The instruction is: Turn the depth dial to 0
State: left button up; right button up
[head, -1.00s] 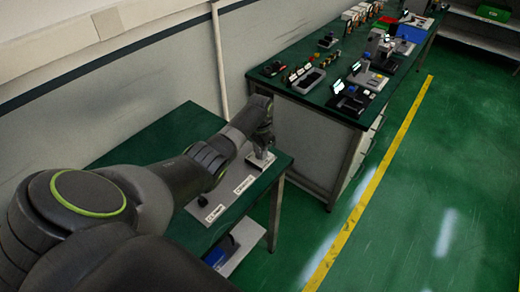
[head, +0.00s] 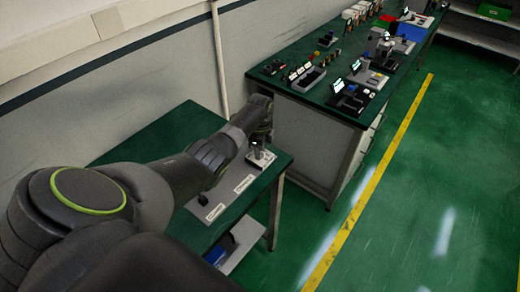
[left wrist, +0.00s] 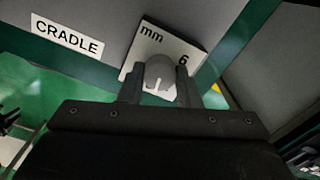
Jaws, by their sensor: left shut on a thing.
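The depth dial (left wrist: 160,72) is a grey round knob in the left wrist view, in front of a white plate (left wrist: 150,42) marked "mm" and "6". My left gripper (left wrist: 159,82) has one finger on each side of the knob and is shut on it. In the head view my left gripper (head: 262,138) is above the white dial plate (head: 260,158) at the far end of the small green table. The dial's pointer and its 0 mark cannot be made out. My right gripper is not in view.
A grey board with a "CRADLE" label (left wrist: 67,35) lies beside the dial plate. The small green table (head: 150,135) has bare room along the wall. A longer green bench (head: 345,112) with several devices stands behind. Yellow-lined floor is clear at right.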

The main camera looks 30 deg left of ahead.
pick_arm(q)
jog(key=shift+w+r+m, duration=0.1)
jog(key=shift+m, duration=0.7)
jog(key=o, duration=1)
notch_tip(320, 180, up, 17)
jog(key=shift+r+b, duration=0.2)
jog(key=shift+b, duration=0.55)
